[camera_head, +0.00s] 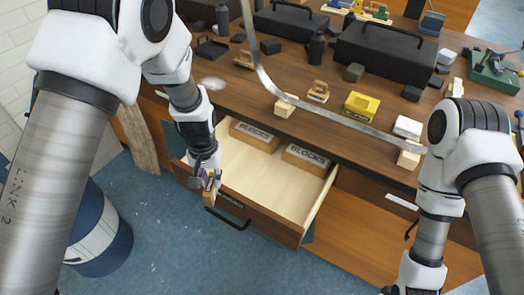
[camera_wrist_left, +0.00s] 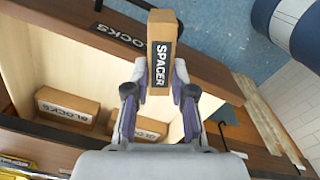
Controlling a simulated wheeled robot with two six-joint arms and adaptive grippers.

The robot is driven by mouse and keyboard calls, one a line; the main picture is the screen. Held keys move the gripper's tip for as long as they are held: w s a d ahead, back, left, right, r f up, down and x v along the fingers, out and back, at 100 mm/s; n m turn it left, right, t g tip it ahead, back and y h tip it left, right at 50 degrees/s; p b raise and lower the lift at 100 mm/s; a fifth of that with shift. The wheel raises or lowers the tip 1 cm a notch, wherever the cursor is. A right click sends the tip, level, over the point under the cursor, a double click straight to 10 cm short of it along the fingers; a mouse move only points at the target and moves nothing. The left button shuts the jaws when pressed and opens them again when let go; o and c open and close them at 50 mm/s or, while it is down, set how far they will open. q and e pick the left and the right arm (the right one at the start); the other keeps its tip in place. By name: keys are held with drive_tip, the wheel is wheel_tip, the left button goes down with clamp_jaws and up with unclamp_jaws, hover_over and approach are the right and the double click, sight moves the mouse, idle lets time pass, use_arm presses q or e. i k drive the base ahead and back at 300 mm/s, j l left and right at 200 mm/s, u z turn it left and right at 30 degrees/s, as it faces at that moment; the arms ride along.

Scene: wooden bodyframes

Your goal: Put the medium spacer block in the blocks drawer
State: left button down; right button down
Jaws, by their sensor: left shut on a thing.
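The spacer block (camera_wrist_left: 160,50) is a tan block with a dark label reading SPACER. My left gripper (camera_wrist_left: 158,92) is shut on it in the left wrist view. In the head view the left gripper (camera_head: 205,178) holds the block (camera_head: 209,194) at the drawer's front left corner, above or just outside the front edge; I cannot tell which. The blocks drawer (camera_head: 275,227) is pulled open, with a pale wooden inside. Two boxes labelled BLOCKS (camera_head: 254,137) (camera_head: 305,158) lie at its back. My right arm shows at the right, but its gripper is out of view.
The wooden workbench (camera_head: 245,87) above the drawer carries black toolboxes (camera_head: 386,55), a yellow block (camera_head: 361,106) and a curved metal strip (camera_head: 330,116) on small wooden blocks. A blue barrel (camera_head: 100,240) stands at left. The drawer's front middle is empty.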

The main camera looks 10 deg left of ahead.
sight(251, 187)
drive_tip(key=l+u, duration=0.1)
drive_tip(key=l, duration=0.35)
drive_tip(key=k+l+u, duration=0.15)
drive_tip(key=l, duration=0.25)
drive_tip(key=k+l+u, duration=0.1)
drive_tip(key=l, duration=0.35)
drive_tip(key=k+l+u, duration=0.15)
drive_tip(key=l, duration=0.25)
drive_tip(key=i, duration=0.5)
drive_tip(key=i+j, duration=0.35)
drive_tip(key=j, duration=0.25)
